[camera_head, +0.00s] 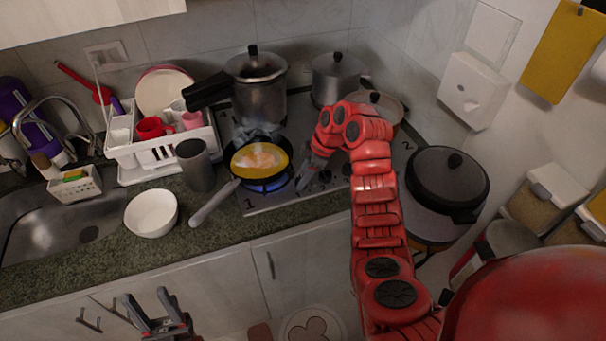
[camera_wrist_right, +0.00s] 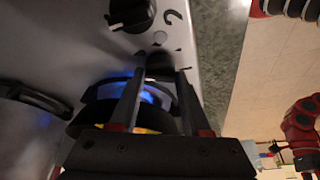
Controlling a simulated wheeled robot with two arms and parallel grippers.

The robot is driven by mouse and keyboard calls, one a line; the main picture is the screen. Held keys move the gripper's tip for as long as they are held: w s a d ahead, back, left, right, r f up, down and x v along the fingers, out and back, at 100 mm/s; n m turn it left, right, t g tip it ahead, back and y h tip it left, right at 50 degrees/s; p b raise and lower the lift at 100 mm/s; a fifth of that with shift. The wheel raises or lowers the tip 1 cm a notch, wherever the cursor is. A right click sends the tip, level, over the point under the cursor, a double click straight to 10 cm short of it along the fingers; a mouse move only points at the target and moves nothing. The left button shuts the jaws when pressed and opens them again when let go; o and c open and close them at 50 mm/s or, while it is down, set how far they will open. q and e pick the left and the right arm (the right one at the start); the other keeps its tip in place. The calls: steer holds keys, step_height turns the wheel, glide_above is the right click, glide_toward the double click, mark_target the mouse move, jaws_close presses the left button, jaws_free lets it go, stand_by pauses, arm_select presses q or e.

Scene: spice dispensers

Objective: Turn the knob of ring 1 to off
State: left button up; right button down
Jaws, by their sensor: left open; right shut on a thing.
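The gas hob (camera_head: 262,204) has a "1" printed at its front left corner. Above it, a frying pan (camera_head: 261,158) with yellow and whitish food sits on the front left ring, where a blue flame (camera_head: 279,183) burns. My right gripper (camera_head: 302,183) is at the row of knobs, just right of that pan. In the right wrist view, its fingers (camera_wrist_right: 161,72) are shut on a dark knob (camera_wrist_right: 160,62), with blue flame behind them. The knob's pointer is hidden. My left gripper (camera_head: 160,325) is open and empty, low in front of the cabinets.
Another black knob (camera_wrist_right: 131,13) is close beside the held one. The pan's handle (camera_head: 213,204) juts over the counter, near a white bowl (camera_head: 151,214) and a grey cup (camera_head: 195,165). A black lidded pot (camera_head: 447,180) stands right of my right arm.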

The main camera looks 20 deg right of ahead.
steer(key=shift+n, duration=0.6)
steer(key=shift+f+g, duration=0.1)
steer(key=shift+g, duration=0.2)
steer(key=shift+c, duration=1.8)
jaws_free()
steer(key=p+v, duration=0.8)
steer(key=v, duration=0.9)
steer(key=shift+d, duration=0.2)
